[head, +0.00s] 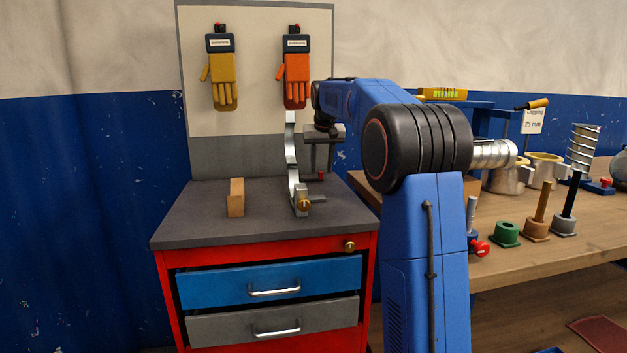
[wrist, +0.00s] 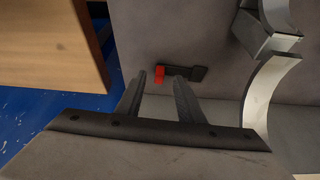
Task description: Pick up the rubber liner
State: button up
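A small black piece with a red end (wrist: 198,74) lies flat on the grey cabinet top in the wrist view; it may be the rubber liner, but I cannot be sure. In the head view a spot of red (head: 321,177) shows below my gripper (head: 318,166). My gripper (wrist: 160,80) points down over the cabinet top, its two fingers apart with nothing held between them. The red end appears between the fingertips, close to the left one. The black part extends to the right, past the right fingertip. I cannot tell the remaining height above it.
A curved silver metal band (head: 291,150) stands in a holder with a brass knob (head: 304,204), just left of my gripper. A wooden block (head: 236,198) stands on the cabinet top (head: 195,215). The workbench (head: 540,255) at right carries several posts and rings.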

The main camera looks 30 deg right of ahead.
jog(key=x, duration=0.2)
jog(key=shift+w+d+f, duration=0.1)
jog(key=shift+w+f, duration=0.05)
jog(key=shift+f, duration=0.25)
grip_shut()
jog(key=shift+r, duration=0.1)
